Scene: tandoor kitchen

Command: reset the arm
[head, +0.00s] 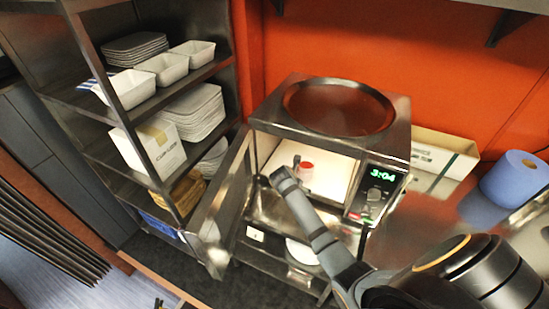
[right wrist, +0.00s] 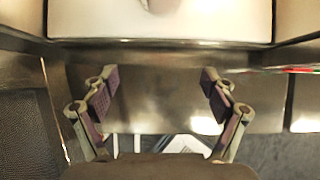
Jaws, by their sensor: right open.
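My right arm comes in from the lower right of the head view and reaches to the open front of a steel microwave (head: 388,172). Its gripper sits at the cavity opening, mostly hidden behind the wrist. In the right wrist view my right gripper (right wrist: 160,92) shows two fingers spread wide with nothing between them. The white cavity floor (right wrist: 90,20) lies ahead of the fingers. A small red-topped item (head: 306,167) is inside the cavity. The microwave door (head: 222,207) stands open to the left. My left gripper is not seen.
A shelf rack with white trays (head: 168,67), stacked plates (head: 195,112) and a white box (head: 150,147) stands at left. A round-topped pan (head: 338,107) is on the microwave. A carton (head: 440,152) and blue roll (head: 516,178) are at right. White dishes (head: 300,252) sit below.

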